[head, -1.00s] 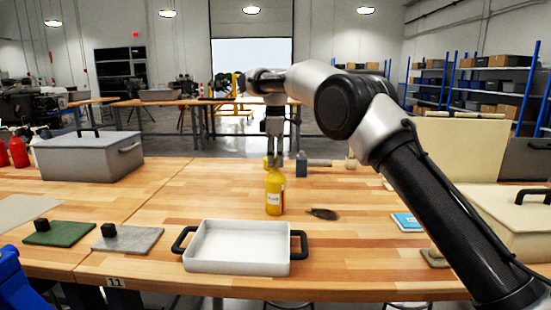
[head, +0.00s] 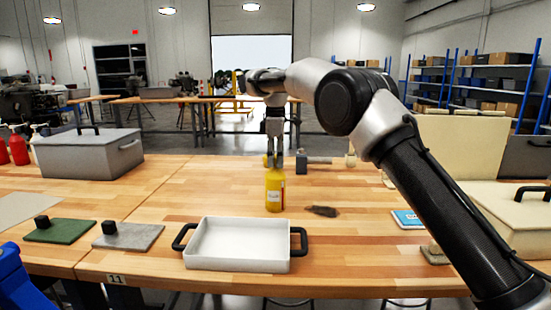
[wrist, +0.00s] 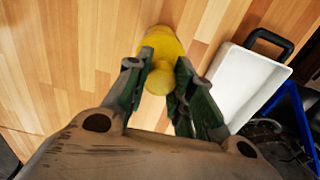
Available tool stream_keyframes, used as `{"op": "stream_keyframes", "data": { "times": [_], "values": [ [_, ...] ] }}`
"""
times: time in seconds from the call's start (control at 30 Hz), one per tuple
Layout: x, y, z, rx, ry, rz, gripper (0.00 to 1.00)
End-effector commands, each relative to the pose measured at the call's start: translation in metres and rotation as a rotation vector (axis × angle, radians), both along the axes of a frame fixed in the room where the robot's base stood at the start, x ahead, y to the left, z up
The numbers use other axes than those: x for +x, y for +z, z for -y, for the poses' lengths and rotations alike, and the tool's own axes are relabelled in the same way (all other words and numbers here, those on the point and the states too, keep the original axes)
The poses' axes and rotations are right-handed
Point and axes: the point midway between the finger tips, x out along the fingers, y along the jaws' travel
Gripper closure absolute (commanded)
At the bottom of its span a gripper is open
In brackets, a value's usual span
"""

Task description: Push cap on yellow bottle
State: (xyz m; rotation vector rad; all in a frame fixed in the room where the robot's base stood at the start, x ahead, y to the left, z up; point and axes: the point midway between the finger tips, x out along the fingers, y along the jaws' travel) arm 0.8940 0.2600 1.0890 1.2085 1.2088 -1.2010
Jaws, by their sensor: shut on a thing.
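The yellow bottle (head: 274,190), with a pale label, stands upright on the wooden table behind the white tray. My gripper (head: 275,163) points straight down right above the bottle's top. In the wrist view my gripper (wrist: 157,92) is shut on a small round yellow piece, which looks like the cap (wrist: 160,80). The yellow bottle (wrist: 162,40) shows just past it in that view. The fingers hide the join, so I cannot tell whether the cap is seated on the neck or only touching it.
The white tray (head: 240,265) with black handles lies in front of the bottle. A dark small jar (head: 301,162) stands close behind on the right. A grey lidded box (head: 90,155) is at the left, a beige box (head: 510,212) at the right.

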Motion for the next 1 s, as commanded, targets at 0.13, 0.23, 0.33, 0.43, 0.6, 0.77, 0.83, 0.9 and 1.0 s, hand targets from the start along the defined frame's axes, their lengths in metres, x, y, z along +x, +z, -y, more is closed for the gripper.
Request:
{"op": "stream_keyframes", "data": {
  "times": [0.13, 0.23, 0.33, 0.43, 0.6, 0.77, 0.83, 0.9, 1.0],
  "values": [
    [-0.0008, -0.0084, 0.0001, -0.004, 0.0, -0.009, 1.0],
    [-0.001, -0.0108, 0.0001, -0.005, 0.0, -0.011, 1.0],
    [-0.0013, -0.0121, 0.0002, -0.006, 0.0, -0.014, 1.0],
    [-0.0015, -0.013, 0.0002, -0.006, 0.0, -0.015, 1.0],
    [-0.0014, -0.0115, 0.0002, -0.005, 0.0, -0.013, 0.53],
    [-0.0009, -0.0091, 0.0001, -0.004, 0.0, -0.009, 0.51],
    [-0.0008, -0.0085, 0.0001, -0.003, 0.0, -0.008, 0.51],
    [-0.0007, -0.008, 0.0001, -0.003, 0.0, -0.007, 0.44],
    [-0.0006, -0.0075, 0.0001, -0.002, 0.0, -0.006, 0.44]
  ]
}}
